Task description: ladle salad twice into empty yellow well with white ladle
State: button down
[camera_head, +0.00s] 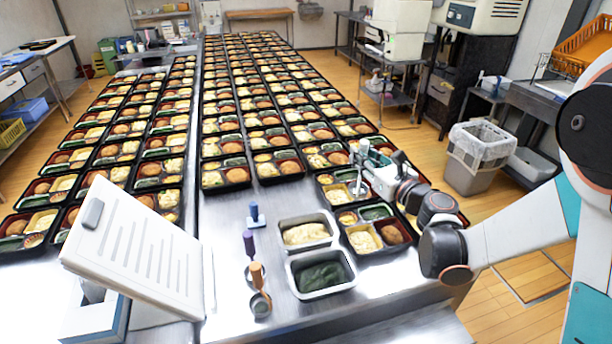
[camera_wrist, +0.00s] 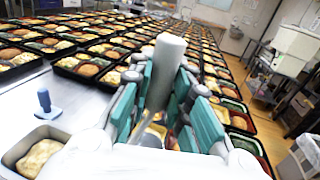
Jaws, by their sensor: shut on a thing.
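My gripper (camera_head: 370,172) is shut on the white ladle (camera_wrist: 168,62), whose thick pale handle stands upright between the teal fingers in the wrist view. In the head view the ladle's thin shaft (camera_head: 358,187) drops towards the near bento trays on the right side of the table. Its bowl is hidden or too small to make out. The pale yellow salad (camera_head: 305,234) lies in a steel pan left of my gripper; it also shows in the wrist view (camera_wrist: 38,158). Yellow wells lie below my gripper, partly covered by it; I cannot tell which is empty.
A second steel pan (camera_head: 321,292) holds dark green food. Long rows of filled bento trays cover the table behind. A white tilted panel (camera_head: 135,245) stands at front left.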

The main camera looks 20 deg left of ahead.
jog(key=s+a+n+g+y+b, duration=0.1)
jog(key=s+a+n+g+y, duration=0.45)
jog(key=s+a+g, duration=0.55)
notch_tip(320, 180, down, 12)
jog(key=w+a+t+b, duration=0.1)
jog(key=t+b, duration=0.1)
jog(key=b, duration=0.5)
jog(key=shift+w+a+r+n+h, duration=0.25)
jog(key=shift+a+n+h, duration=0.1)
jog(key=shift+n, duration=0.1)
notch_tip(320, 180, up, 9)
jog(key=p, duration=0.5)
dwell(0.6)
jog(key=shift+d, duration=0.1)
